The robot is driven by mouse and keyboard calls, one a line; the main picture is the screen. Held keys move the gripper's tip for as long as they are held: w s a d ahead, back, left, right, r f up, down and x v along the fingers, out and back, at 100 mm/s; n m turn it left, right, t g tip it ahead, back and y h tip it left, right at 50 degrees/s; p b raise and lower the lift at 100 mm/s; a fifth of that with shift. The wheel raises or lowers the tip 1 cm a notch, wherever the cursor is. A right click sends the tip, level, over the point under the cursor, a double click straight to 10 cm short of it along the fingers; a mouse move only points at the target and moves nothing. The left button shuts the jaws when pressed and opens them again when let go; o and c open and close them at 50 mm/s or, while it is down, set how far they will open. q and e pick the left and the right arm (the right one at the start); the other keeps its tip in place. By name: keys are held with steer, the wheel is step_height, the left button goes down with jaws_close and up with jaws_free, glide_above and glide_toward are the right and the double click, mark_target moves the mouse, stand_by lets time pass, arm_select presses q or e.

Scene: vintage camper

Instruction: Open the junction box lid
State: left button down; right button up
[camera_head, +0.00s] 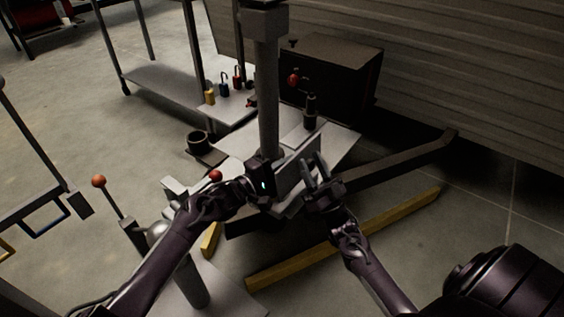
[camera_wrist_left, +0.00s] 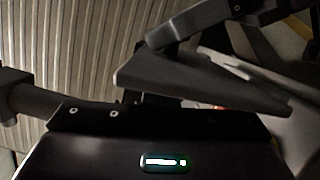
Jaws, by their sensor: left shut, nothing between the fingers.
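A grey junction box (camera_head: 291,178) sits on the pale work surface at the foot of the dark column, between my two grippers. My left gripper (camera_head: 270,184) is at its left side, shut and empty; its fingertips are hard to make out. My right gripper (camera_head: 317,176) is at the box's right side with its two fingers spread and pointing up. In the left wrist view, a grey wedge-shaped panel (camera_wrist_left: 190,78) that seems part of the box lies just beyond the gripper body. I cannot tell whether the lid is raised or whether either gripper touches it.
The dark column (camera_head: 267,95) rises behind the box. A dark cup (camera_head: 204,149) and several padlocks (camera_head: 224,88) stand to the back left. A dark cabinet (camera_head: 335,75) stands behind. A yellow bar (camera_head: 345,238) lies low in front. Red-knobbed levers (camera_head: 99,181) stand left.

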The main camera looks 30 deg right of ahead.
steer(key=shift+a+y, duration=0.3)
steer(key=shift+a, duration=0.05)
